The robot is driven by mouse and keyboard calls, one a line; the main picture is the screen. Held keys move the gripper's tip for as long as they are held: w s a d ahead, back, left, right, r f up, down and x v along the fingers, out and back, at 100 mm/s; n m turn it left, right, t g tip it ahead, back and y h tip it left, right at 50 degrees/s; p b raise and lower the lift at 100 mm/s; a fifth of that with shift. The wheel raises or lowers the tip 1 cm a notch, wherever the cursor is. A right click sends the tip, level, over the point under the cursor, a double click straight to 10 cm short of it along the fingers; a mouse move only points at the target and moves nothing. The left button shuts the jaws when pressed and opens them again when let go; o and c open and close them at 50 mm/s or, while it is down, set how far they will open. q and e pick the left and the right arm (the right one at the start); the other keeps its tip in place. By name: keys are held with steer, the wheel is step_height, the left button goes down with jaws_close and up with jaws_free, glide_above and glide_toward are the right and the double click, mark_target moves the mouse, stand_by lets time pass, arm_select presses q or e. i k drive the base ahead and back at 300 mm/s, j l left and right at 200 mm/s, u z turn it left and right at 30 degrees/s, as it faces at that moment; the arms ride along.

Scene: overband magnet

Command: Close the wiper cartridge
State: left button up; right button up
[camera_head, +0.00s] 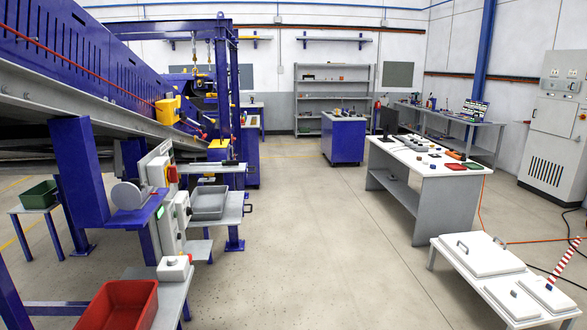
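I cannot make out the wiper cartridge for certain in this view. The blue conveyor frame (75,45) runs in from the upper left. A yellow box (168,109) is fixed on its side, and a smaller yellow block (219,151) sits below its far end. Both are small at this distance, and I cannot tell whether any part there is open or shut. Neither of my grippers is in view.
A grey tray (209,202), a red bin (120,304) and a green bin (40,194) stand at left. A white workbench (425,160) and a low table with white lids (482,255) stand at right. Free floor (300,235) lies between.

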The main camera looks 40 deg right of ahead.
mark_target(205, 168)
steer(key=i+l+z, duration=0.15)
steer(key=l, duration=0.25)
steer(key=i+l+z, duration=0.15)
steer(key=l, duration=0.25)
steer(key=i+l+z, duration=0.15)
steer(key=l, duration=0.2)
steer(key=i+l+z, duration=0.15)
steer(key=l, duration=0.2)
steer(key=i+l+u, duration=0.1)
steer(key=i+l, duration=0.25)
steer(key=i, duration=0.15)
